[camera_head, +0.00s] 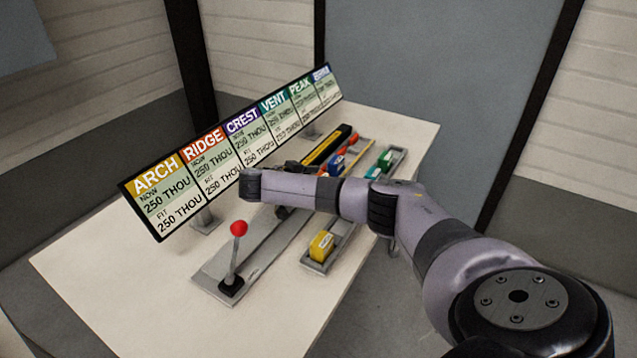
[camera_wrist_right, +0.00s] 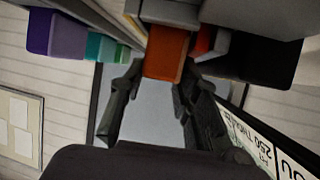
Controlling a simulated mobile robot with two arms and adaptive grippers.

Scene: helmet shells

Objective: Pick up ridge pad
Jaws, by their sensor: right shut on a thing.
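The ridge pad (camera_wrist_right: 166,52) is an orange-red block in the right wrist view, between the two dark fingers of my right gripper (camera_wrist_right: 160,82). The fingers are closed on its sides. It sits close beside a grey tray edge, and I cannot tell whether it is clear of the tray. In the head view my right arm reaches in from the right over the table, and the gripper (camera_head: 292,168) is mostly hidden behind my wrist. The pad is not clearly visible there. My left gripper is not in view.
A sign board (camera_head: 205,165) with ARCH, RIDGE and other panels stands along the table (camera_head: 110,265). A lever with a red knob (camera_head: 239,228) stands in front. A grey tray holds a yellow pad (camera_head: 321,245) and green pads (camera_head: 384,160). The front left table is clear.

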